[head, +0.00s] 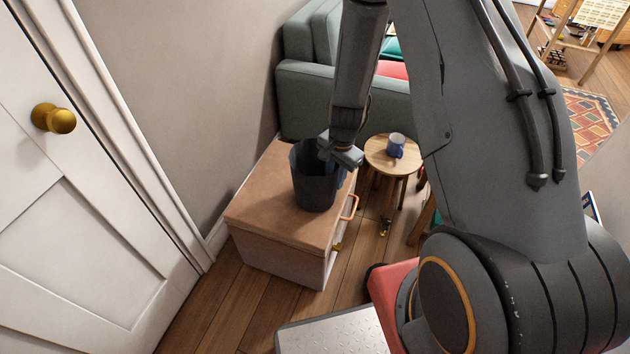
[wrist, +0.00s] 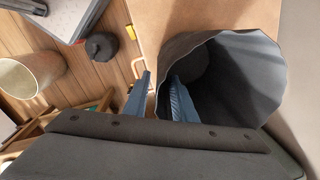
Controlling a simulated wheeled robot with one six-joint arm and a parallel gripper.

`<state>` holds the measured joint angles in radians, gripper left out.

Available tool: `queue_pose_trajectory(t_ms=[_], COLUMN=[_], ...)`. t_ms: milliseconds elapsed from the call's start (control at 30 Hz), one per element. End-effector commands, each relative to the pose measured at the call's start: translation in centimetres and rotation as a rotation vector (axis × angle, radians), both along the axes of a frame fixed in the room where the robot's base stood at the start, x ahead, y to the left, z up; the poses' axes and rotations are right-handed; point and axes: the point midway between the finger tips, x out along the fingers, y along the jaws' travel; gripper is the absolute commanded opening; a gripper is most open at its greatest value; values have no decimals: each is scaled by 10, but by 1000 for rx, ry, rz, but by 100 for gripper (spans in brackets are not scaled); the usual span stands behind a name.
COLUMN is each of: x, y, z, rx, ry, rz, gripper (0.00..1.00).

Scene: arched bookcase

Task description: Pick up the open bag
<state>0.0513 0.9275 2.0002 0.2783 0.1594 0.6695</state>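The open bag (head: 315,188) is a dark grey, tall container with a wide open mouth. It stands upright on the brown top of a chest. In the wrist view the bag (wrist: 240,70) shows its mouth and dark inside. My gripper (head: 338,172) is at the right side of the bag's rim. In the wrist view my gripper (wrist: 161,80) has its two blue fingers apart, one outside the bag's wall and one inside its mouth. The wall's edge lies between them, with a visible gap to the outer finger. The inner fingertip is partly hard to make out against the bag.
The chest (head: 258,215) has an orange handle (head: 350,207). A round stool (head: 383,161) with a blue mug (head: 396,144) stands to the right. A green sofa (head: 300,97) is behind. A white door (head: 75,230) and wall are at left. A beige bin (wrist: 30,75) stands on the floor.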

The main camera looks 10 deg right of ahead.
Motion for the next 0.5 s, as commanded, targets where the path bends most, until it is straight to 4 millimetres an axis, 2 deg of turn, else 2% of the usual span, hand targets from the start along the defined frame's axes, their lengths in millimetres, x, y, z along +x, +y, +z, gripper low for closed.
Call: queue_pose_trajectory(t_ms=[167, 333, 500], x=[0, 0, 0], y=[0, 0, 0], z=[0, 0, 0], rx=[0, 0, 0], ry=[0, 0, 0], rz=[0, 0, 0], gripper=[24, 0, 0])
